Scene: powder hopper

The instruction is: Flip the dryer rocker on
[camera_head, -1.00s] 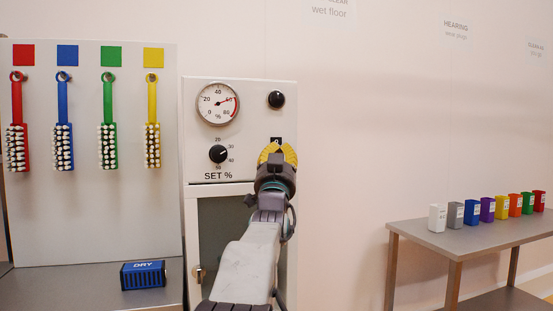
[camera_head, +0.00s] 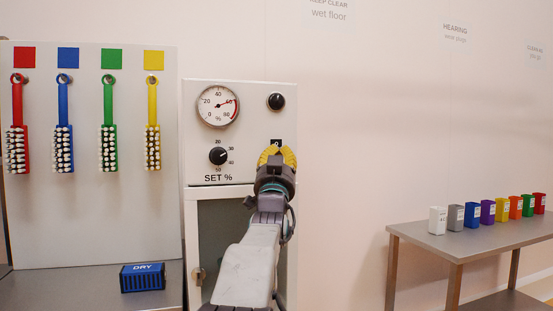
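The dryer cabinet (camera_head: 240,90) is a white box with a round dial gauge (camera_head: 218,107), a black knob (camera_head: 218,156) labelled SET % and a round black button or lamp (camera_head: 276,102). A small black rocker (camera_head: 276,143) with a pale mark shows at the right of the panel, just above my gripper in the picture. My gripper (camera_head: 277,154), with yellow fingers, is in front of the panel and hides the rocker's lower part. I cannot tell whether it touches the rocker or how far apart its fingers are.
A board (camera_head: 90,220) at left holds red, blue, green and yellow brushes. A blue DRY block (camera_head: 143,277) lies on the grey surface below. A table (camera_head: 470,239) at right bears several coloured bins. The wall between cabinet and table is clear.

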